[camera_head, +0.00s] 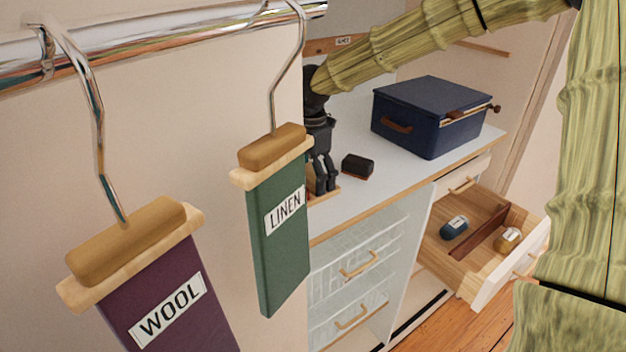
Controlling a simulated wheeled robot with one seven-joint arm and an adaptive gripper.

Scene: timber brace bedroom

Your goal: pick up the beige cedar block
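I cannot clearly single out the beige cedar block. A light tan wooden piece (327,195) lies on the grey-white counter top, low by my fingertips and partly hidden by the green hanging panel; I cannot tell if it is a block or a tray. A small tan rounded object (508,240) with a pale label lies in the right compartment of the open drawer. My dark gripper (325,188) points down over the counter's left part, beside or above the tan piece. Its fingers are small and dark, and whether they hold anything is unclear.
A black brush-like block (358,166) lies right of my gripper. A navy box (432,118) stands further right. The open drawer (480,272) also holds a teal object (454,227), left of a divider. Wool (168,290) and linen (284,240) panels hang from a rail in front.

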